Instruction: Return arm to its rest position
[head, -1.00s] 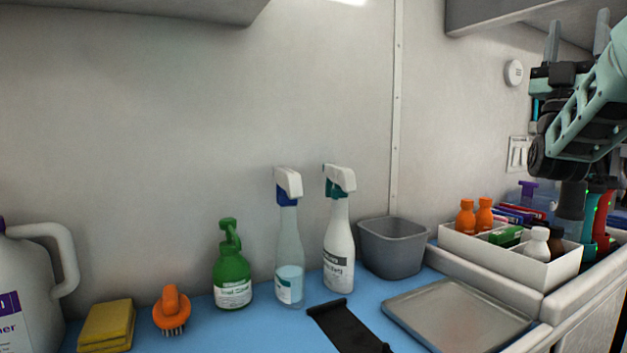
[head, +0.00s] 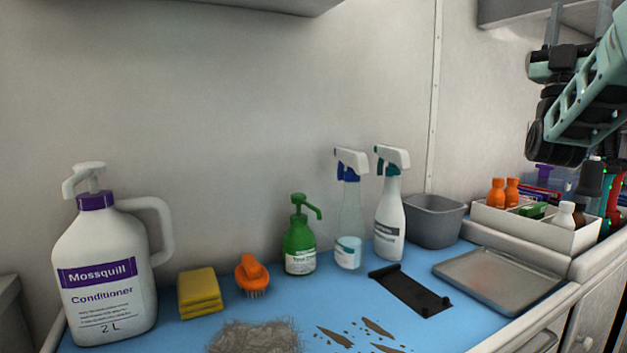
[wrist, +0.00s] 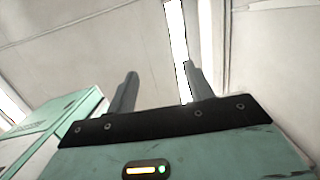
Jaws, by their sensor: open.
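My gripper (wrist: 160,88) points up toward the ceiling in the wrist view. Its two grey fingers stand apart with nothing between them. In the head view my arm is folded at the upper right, and my gripper (head: 568,22) shows at its top, partly cut off by the frame edge. It is clear of the counter and touches nothing that I can see.
The blue counter (head: 345,300) holds a conditioner jug (head: 105,270), yellow sponges (head: 200,293), an orange brush (head: 252,272), a green pump bottle (head: 299,245), two spray bottles (head: 389,210), a grey bin (head: 436,222), a metal tray (head: 498,280), a white organizer (head: 520,228) and a hair clump (head: 255,337).

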